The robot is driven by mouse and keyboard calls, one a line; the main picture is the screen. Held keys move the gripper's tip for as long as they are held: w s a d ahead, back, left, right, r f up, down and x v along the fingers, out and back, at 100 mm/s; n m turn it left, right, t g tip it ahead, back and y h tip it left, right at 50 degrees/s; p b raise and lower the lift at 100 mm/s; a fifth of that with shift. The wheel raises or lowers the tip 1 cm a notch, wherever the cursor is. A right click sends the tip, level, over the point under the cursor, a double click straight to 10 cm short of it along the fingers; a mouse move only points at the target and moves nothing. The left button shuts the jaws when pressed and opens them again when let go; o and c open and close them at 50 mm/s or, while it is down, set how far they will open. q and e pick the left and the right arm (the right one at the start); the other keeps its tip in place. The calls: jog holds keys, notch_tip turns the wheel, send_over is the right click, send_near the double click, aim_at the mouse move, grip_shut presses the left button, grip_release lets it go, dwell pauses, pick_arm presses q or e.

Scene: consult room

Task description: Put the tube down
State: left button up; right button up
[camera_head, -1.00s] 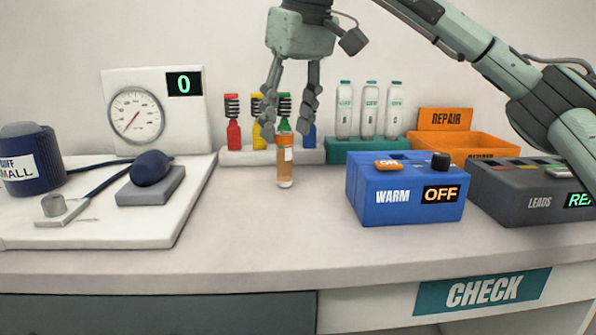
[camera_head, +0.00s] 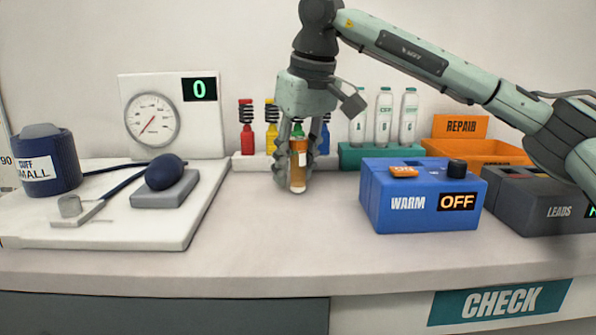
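The amber tube (camera_head: 298,174) with a pale label stands upright on the desk, in front of the rack of coloured bottles. My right gripper (camera_head: 295,178) points down over it, with one finger on each side of the tube. The fingertips are low, near the tube's bottom end. They look close to the tube, but I cannot tell whether they touch or grip it. My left gripper is not in view.
Behind stand a pale rack (camera_head: 252,163) of coloured bottles and a teal rack (camera_head: 352,157) of white bottles. A blue WARM box (camera_head: 420,208) reading OFF is to the right, with an orange bin (camera_head: 480,148) behind. A blood-pressure set's board (camera_head: 130,225) lies left. The front desk is clear.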

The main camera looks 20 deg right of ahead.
grip_shut()
jog(key=shift+r, duration=0.15)
